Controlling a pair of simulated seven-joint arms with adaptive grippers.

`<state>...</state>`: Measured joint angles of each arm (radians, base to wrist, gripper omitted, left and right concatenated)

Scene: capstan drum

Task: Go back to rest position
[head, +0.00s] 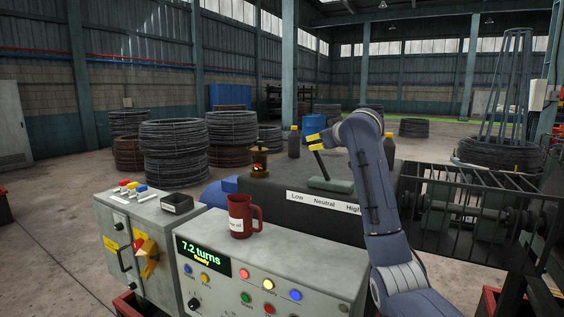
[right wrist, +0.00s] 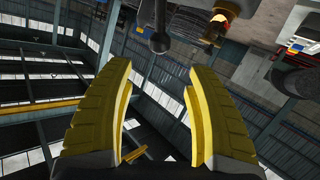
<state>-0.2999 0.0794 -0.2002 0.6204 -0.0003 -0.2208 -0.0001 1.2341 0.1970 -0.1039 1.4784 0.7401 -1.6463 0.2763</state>
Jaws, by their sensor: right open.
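My right gripper (head: 314,142) has yellow fingers and is open, near the upper end of the black gear lever (head: 321,166). The lever stands on a dark green base, tilted a little left, behind the label strip reading Low, Neutral, High (head: 324,203). In the right wrist view the open yellow fingers (right wrist: 160,85) have nothing between them. The lever's dark knob (right wrist: 160,45) shows just beyond the fingertips, seemingly apart from them. My right arm comes up from the lower right. My left gripper is in neither view.
A red mug (head: 241,216) stands on the control panel (head: 268,275), whose display reads 7.2 turns, Ready. A brass lamp-like piece (head: 259,160) and a dark bottle (head: 294,142) stand near the gripper. A railing (head: 470,210) lies right of my arm. The air above is clear.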

